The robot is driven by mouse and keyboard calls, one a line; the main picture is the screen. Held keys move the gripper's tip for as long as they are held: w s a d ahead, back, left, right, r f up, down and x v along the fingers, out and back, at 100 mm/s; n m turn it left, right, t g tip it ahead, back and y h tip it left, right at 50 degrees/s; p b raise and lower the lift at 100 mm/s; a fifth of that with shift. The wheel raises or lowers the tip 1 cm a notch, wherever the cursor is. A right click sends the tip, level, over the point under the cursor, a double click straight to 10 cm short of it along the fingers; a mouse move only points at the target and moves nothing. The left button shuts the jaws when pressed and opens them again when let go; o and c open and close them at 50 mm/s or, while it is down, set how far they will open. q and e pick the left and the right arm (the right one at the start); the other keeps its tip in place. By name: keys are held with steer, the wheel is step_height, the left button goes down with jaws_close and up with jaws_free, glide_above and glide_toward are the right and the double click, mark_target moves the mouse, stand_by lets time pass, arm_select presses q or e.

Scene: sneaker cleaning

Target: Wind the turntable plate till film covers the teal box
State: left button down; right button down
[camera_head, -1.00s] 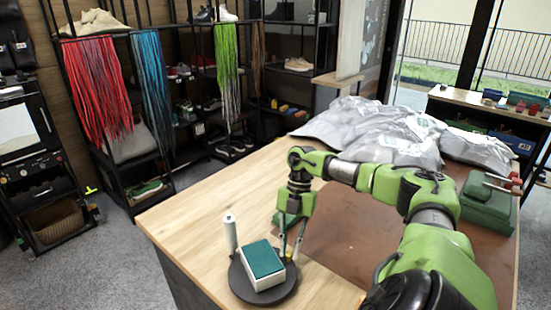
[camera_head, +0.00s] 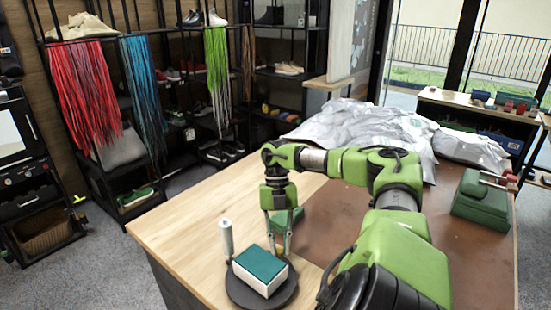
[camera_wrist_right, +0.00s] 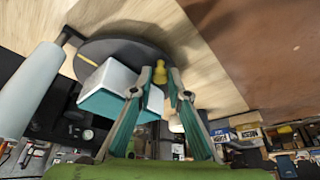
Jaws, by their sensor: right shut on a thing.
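The round dark turntable plate (camera_head: 236,296) lies on the wooden table and bears a white box with a teal top (camera_head: 262,264). An upright pale roll (camera_head: 227,238) stands behind left of the box; I cannot make out film between them. My right gripper (camera_head: 279,251) is at the plate's back right edge, shut on the yellow knob on the plate. The wrist view shows the fingertips (camera_wrist_right: 165,78) at the yellow knob (camera_wrist_right: 159,68), beside the teal box (camera_wrist_right: 112,88), with the plate (camera_wrist_right: 105,48) and the roll (camera_wrist_right: 32,88) behind. My left gripper is out of view.
A brown mat (camera_head: 340,225) covers the middle of the table (camera_head: 185,225). Silvery crumpled bags (camera_head: 375,130) lie at the back, and a green case (camera_head: 480,205) sits at the right. The tabletop left of the plate is clear.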

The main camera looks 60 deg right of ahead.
steer(key=shift+w, duration=0.1)
stand_by(0.4)
steer(key=c, duration=1.9)
jaws_free()
steer(key=shift+v, duration=5.95)
steer(key=shift+r, duration=0.1)
